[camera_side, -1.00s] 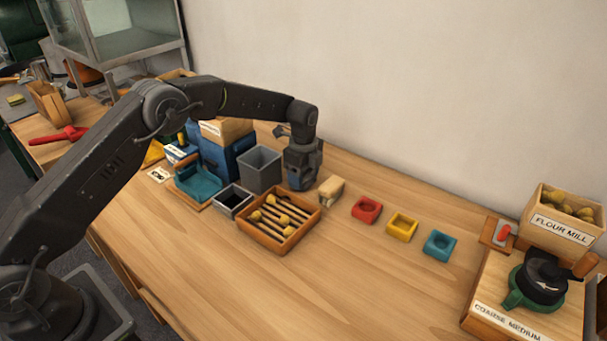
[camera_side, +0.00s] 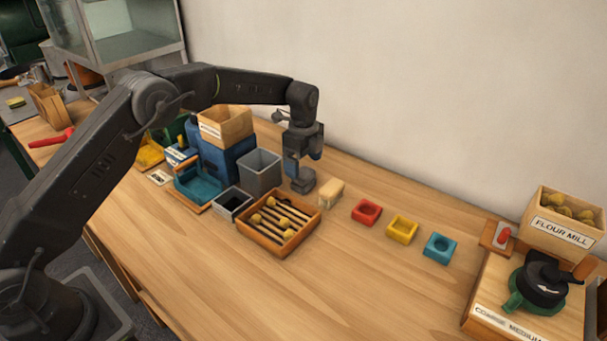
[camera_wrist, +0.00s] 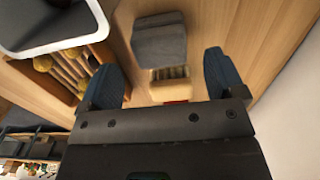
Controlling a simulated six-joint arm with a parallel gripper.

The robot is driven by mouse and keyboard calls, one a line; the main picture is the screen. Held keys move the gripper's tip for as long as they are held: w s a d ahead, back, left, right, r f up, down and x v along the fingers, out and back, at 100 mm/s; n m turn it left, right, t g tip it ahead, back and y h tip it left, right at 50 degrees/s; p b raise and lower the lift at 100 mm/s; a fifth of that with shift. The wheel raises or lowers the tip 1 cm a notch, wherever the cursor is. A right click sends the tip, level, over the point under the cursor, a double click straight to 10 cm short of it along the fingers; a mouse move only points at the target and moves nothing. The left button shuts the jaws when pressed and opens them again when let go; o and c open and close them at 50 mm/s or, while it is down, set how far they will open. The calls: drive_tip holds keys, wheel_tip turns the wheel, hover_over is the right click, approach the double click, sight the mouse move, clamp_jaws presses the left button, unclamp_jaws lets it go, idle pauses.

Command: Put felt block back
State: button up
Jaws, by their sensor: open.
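The felt block (camera_side: 302,180), which I take to be the dark grey block, rests on the table behind the wooden tray. In the wrist view the grey block (camera_wrist: 160,42) lies ahead of the fingers, apart from them. My gripper (camera_side: 303,157) is just above the block in the side view. In the wrist view its two blue fingers are spread wide and my gripper (camera_wrist: 165,80) holds nothing. A cream brush-like block (camera_side: 330,192) with a wooden part lies right beside the felt block.
A grey bin (camera_side: 260,172) stands to the left. The wooden tray (camera_side: 271,245) holds several tools in front. The front of the table is clear.

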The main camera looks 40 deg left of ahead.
sight(303, 172)
drive_tip(key=s+r+n+t, duration=0.1)
drive_tip(key=s+r+n, duration=0.15)
drive_tip(key=r, duration=0.55)
drive_tip(key=s+r+n, duration=0.2)
drive_tip(key=s+r, duration=0.2)
drive_tip(key=r, duration=0.4)
drive_tip(key=s+a+r+n+t, duration=0.15)
drive_tip(key=s+r+n, duration=0.35)
drive_tip(key=s, duration=0.5)
drive_tip(key=s+f+n+t, duration=0.1)
drive_tip(key=s+n, duration=0.3)
drive_tip(key=s, duration=0.7)
drive_tip(key=s+f+n+t, duration=0.2)
drive_tip(key=s+n, duration=0.2)
drive_tip(key=s, duration=0.6)
drive_tip(key=shift+s+f, duration=0.25)
drive_tip(key=shift+s, duration=0.1)
drive_tip(key=shift+n, duration=0.25)
